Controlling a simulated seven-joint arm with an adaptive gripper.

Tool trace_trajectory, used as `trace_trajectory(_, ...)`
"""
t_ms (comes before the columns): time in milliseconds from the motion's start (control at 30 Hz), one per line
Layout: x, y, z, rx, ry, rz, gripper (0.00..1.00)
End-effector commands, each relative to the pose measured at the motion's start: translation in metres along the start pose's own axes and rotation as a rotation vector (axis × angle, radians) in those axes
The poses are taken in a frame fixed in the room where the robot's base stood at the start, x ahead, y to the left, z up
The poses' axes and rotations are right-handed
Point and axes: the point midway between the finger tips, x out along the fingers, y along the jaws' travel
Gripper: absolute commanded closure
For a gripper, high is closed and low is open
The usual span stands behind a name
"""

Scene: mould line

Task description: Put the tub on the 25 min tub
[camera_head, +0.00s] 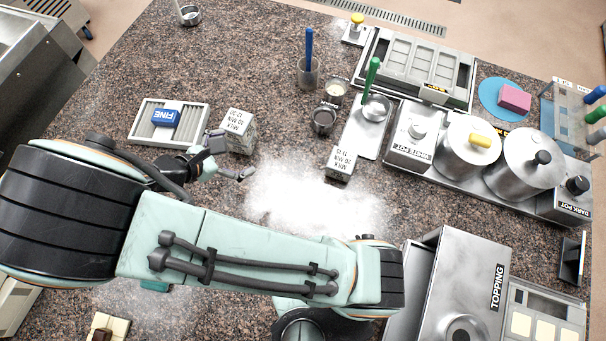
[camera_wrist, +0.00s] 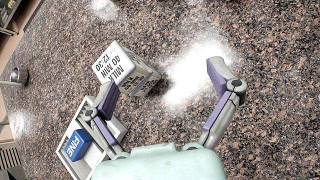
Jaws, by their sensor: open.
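A pale tub (camera_head: 238,132) with a printed top stands on the speckled counter beside my gripper (camera_head: 232,158). In the wrist view this tub (camera_wrist: 124,68) reads "MILK 40 MIN 12-30". My gripper also shows in the wrist view (camera_wrist: 162,85), open and empty. Its left finger is close to the tub and partly overlaps it in that view; I cannot tell whether they touch. A second pale milk tub (camera_head: 341,161) stands to the right, at the near end of a metal tray; its label seems to read 20 min. I see no label that clearly reads 25 min.
A white ribbed tray with a blue FINE block (camera_head: 165,117) lies left of the tub. White powder (camera_head: 305,195) covers the counter between the tubs. Dark and pale cups (camera_head: 323,121), a metal tray with a green-handled tool (camera_head: 372,75) and metal pots (camera_head: 466,150) stand to the right.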

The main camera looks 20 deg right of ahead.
Motion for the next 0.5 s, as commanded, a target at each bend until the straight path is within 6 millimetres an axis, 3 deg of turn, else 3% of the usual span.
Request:
trace_trajectory(33,0.002,-0.012,0.02,0.178,0.1,-0.119,0.11)
trace_trajectory(133,-0.006,-0.042,0.051,0.527,0.27,-0.35,0.11)
trace_trajectory(300,-0.04,-0.091,0.098,1.048,0.446,-0.66,0.11)
trace_trajectory(500,-0.073,-0.138,0.123,1.427,0.493,-0.841,0.11)
